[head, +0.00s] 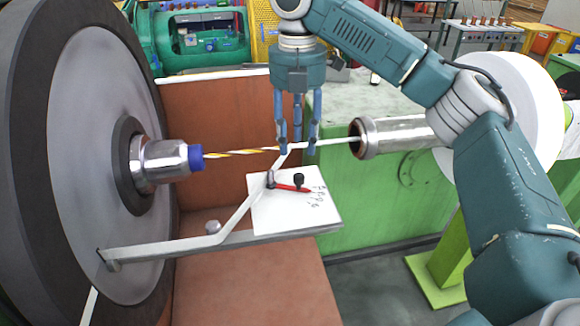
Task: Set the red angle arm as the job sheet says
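The red angle arm (292,188) is a small red pointer lying over a white plate (268,217). It points right, toward a row of small dark marks at the plate's right side, too small to read. A black knob (298,179) stands beside the red arm. My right gripper (297,150) points down above and behind the plate, near the strand line. Its fingers are apart, with nothing clearly held between them. I cannot tell whether they touch the strand. My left gripper is out of view. I cannot make out a separate job sheet.
A large grey disc (80,150) stands at left, with a blue-tipped spindle (195,157). A yellow-white strand (240,153) runs from it to a metal tube (395,136). A bent grey bar (170,248) crosses below. A green machine wall (375,200) stands behind.

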